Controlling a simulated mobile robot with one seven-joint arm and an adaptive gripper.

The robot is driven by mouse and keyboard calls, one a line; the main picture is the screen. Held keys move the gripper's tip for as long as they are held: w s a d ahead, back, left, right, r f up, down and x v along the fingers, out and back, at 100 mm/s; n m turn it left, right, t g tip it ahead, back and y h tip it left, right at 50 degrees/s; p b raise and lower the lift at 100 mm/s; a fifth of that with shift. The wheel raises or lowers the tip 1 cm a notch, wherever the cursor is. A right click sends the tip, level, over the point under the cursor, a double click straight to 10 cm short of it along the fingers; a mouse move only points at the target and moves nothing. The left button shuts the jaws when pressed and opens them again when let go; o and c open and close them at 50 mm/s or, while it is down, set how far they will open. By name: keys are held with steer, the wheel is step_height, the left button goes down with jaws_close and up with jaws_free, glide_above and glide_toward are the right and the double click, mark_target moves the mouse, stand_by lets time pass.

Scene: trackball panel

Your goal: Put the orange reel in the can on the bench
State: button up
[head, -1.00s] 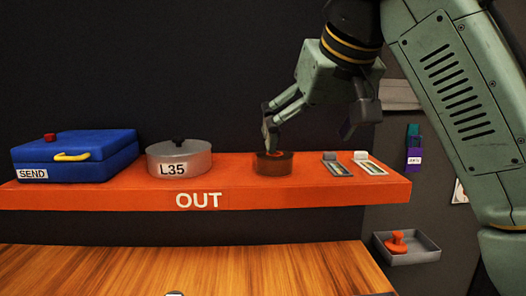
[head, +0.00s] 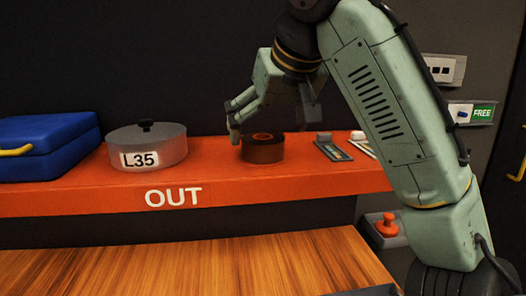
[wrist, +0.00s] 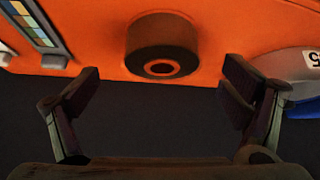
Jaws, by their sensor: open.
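A dark brown, drum-shaped reel with an orange centre (head: 263,149) lies on the orange shelf. It also shows in the wrist view (wrist: 163,45), ahead of my fingertips and roughly midway between them. My gripper (head: 236,128) is open and empty; in the head view its fingertips are at the reel's left edge. Its two spread fingers also show in the wrist view (wrist: 162,85), apart from the reel. The silver can labelled L35 (head: 170,152) stands left of the reel with its black-knobbed lid on. Part of it shows at the right of the wrist view (wrist: 286,66).
The orange shelf marked OUT (head: 110,198) bears a blue case (head: 45,145) at left and small flat panels (head: 333,151) right of the reel. A wooden bench (head: 200,265) lies below, bare where visible. A grey tray with an orange knob (head: 387,226) is at lower right.

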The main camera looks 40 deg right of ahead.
mark_target(260, 137)
steer(key=b+x, duration=0.1)
steer(key=x, duration=0.3)
steer(key=shift+w+f, duration=0.1)
steer(key=shift+c, duration=0.4)
steer(key=c, duration=1.3)
steer(key=shift+r+p, duration=0.65)
steer(key=shift+r, duration=0.25)
step_height(260, 137, up, 2)
steer(key=shift+r+p, duration=0.1)
steer(key=shift+p, duration=0.9)
steer(key=s+a, duration=0.3)
steer(key=a, duration=0.1)
steer(key=s+a+b, duration=0.1)
steer(key=s+a, duration=0.3)
steer(key=s+a+r, duration=0.1)
steer(key=s+a, duration=0.2)
steer(key=a, duration=0.1)
steer(key=shift+s+a+b, duration=0.15)
steer(key=shift+s+b, duration=0.05)
steer(key=shift+b, duration=0.15)
